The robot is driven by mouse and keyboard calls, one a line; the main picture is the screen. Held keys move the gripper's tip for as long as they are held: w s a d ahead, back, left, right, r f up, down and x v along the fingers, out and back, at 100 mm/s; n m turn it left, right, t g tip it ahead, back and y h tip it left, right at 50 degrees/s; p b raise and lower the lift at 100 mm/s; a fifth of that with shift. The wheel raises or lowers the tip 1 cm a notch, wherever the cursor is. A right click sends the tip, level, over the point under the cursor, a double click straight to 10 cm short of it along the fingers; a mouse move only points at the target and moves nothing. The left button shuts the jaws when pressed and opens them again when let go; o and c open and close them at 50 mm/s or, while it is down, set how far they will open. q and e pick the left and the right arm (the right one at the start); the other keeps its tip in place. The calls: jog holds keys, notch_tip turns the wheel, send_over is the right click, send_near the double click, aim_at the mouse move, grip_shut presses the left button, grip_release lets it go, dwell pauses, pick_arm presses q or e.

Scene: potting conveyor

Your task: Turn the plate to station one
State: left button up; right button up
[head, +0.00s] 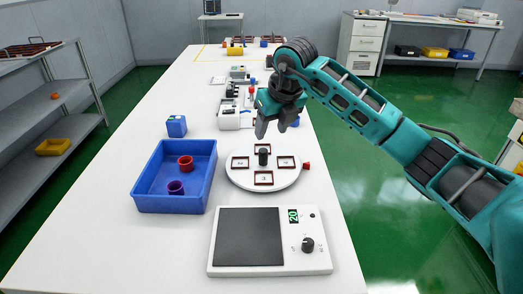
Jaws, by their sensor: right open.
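The plate (237,176) is a round white disc lying on the long white table. It bears several dark red square frames with small markings and a dark knob (263,157) standing at its centre. A small red piece (306,165) sits at its right edge. My right gripper (268,130) is open and empty, pointing down just above the far side of the plate, beyond the knob in the picture. Its arm comes in from the right. It appears apart from the knob and plate. My left gripper is not in view.
A blue bin (148,202) with a red pot (186,162) and a purple pot (175,187) stands left of the plate. A device with a dark pad (249,236) and a green display lies in front. A blue box (176,126) and white machines (229,117) stand behind.

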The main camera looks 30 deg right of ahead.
aim_at(264, 151)
jog(key=x, duration=1)
jog(key=shift+w+a+f, duration=0.1)
jog(key=shift+f, duration=0.2)
grip_shut()
